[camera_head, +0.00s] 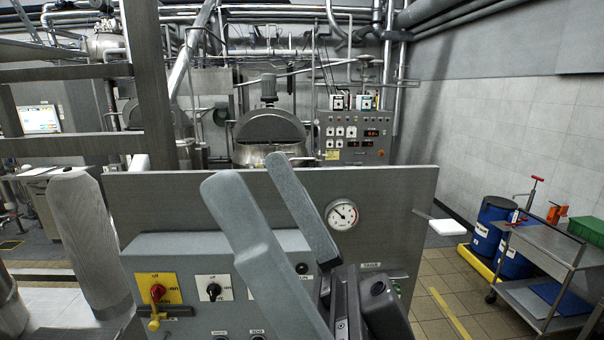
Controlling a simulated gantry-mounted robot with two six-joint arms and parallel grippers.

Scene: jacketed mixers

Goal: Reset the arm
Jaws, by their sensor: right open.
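My right gripper (250,174) rises from the bottom centre, in front of a grey control panel. Its two long grey fingers stand apart, with nothing between them. The fingers and the dark gripper body cover part of the panel's switch box (195,250). I cannot make out my left gripper. A grey rounded slab (85,235) stands at the left, and I cannot tell what it is.
The panel board (400,190) carries a round gauge (341,214), a red-on-yellow switch (158,291) and a black switch (213,291). A mixer (268,130) stands behind. At right are a steel cart (540,250) and blue drums (490,225), with open tiled floor before them.

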